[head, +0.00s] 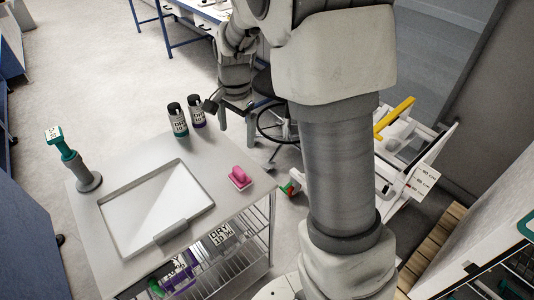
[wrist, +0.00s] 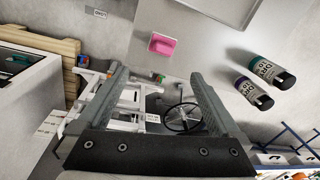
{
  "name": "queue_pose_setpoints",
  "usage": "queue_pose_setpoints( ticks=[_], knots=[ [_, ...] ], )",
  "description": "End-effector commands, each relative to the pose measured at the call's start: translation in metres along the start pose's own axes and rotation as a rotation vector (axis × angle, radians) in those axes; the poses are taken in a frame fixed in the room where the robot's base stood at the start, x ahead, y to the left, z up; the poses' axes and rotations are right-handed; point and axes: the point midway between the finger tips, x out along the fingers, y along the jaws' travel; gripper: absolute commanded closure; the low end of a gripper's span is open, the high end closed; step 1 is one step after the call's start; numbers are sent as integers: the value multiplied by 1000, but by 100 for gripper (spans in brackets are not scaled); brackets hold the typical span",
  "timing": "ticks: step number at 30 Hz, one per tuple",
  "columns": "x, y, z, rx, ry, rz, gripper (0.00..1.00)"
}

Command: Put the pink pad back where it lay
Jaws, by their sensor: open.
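The pink pad (head: 240,177), a small pink block on a paler base, lies on the grey top of the cart (head: 233,201), near its right edge and to the right of the tray. It also shows in the wrist view (wrist: 162,45), just beyond the fingertips. My gripper (head: 224,104) is open and empty, up past the cart's far right corner, apart from the pad. In the wrist view both fingers of my gripper (wrist: 160,75) stand wide apart with nothing between them. Nothing hides the pad.
A shallow tray (head: 110,222) fills the cart's middle. Two labelled bottles (head: 177,120) (head: 196,112) stand at the far edge, close to my gripper. A teal-handled tool (head: 62,145) stands in a grey holder at left. A wheeled stool (head: 278,122) is behind the cart.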

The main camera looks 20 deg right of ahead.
Motion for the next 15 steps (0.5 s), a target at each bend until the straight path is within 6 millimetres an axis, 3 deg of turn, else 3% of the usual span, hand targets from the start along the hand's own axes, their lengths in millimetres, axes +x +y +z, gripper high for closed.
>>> queue_pose_setpoints(
  ticks=[1, 6, 15],
  knots=[
    [-21, 7, 6, -51, 11, -27, 0],
    [-72, 38, 26, -244, 54, -89, 0],
    [-134, 101, 68, -589, 172, -167, 0]
  ],
)
